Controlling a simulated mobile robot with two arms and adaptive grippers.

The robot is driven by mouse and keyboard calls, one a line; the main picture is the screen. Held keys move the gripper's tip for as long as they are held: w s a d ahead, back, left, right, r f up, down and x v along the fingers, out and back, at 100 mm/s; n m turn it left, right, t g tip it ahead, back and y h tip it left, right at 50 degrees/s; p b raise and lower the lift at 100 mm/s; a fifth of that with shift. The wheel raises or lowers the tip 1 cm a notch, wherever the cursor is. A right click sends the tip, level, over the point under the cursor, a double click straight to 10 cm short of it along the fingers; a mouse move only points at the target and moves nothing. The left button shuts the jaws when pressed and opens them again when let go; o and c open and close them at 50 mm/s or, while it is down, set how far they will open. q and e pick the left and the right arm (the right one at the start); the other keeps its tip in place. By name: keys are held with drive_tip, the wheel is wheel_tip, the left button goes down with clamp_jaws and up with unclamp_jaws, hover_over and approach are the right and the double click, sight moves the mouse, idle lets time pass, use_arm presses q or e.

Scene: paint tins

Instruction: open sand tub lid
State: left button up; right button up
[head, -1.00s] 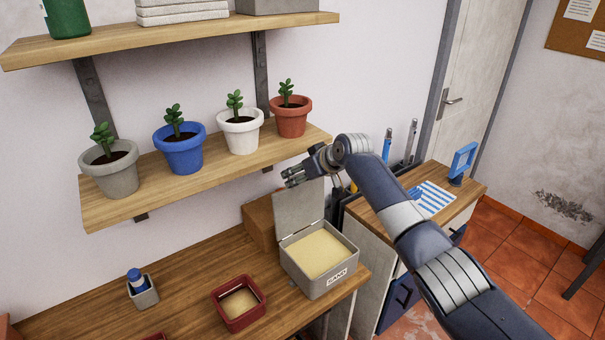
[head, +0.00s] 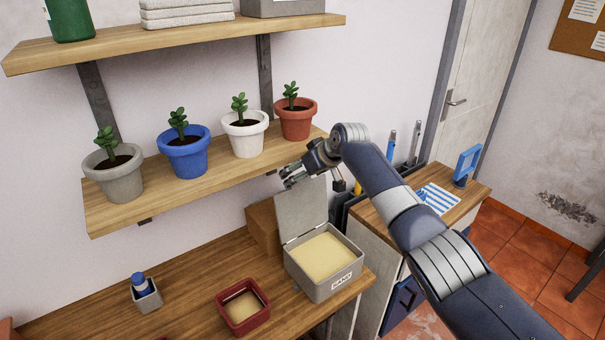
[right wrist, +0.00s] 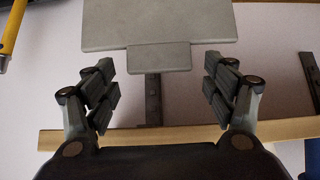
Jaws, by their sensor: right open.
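The grey sand tub (head: 328,284), labelled SAND, stands on the wooden workbench, filled with pale sand. Its lid (head: 302,212) stands raised, upright at the tub's back edge. In the right wrist view the lid (right wrist: 157,22) with its small tab (right wrist: 158,57) shows beyond the fingers. My right gripper (head: 288,178) is just above the lid's top edge in the head view. In the right wrist view my right gripper (right wrist: 160,92) is open, its fingers wide apart with nothing between them. The lid's tab is ahead of the fingers, apart from them. My left gripper is not in view.
A shelf (head: 215,180) with several potted plants is close to my right gripper's left. A dark red container (head: 243,322) of sand and a small grey holder (head: 148,298) with a blue-capped bottle stand on the bench.

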drive_tip(key=shift+d+f, duration=0.1)
drive_tip(key=shift+f, duration=0.1)
drive_tip(key=v, duration=1.2)
drive_tip(key=shift+r, duration=0.15)
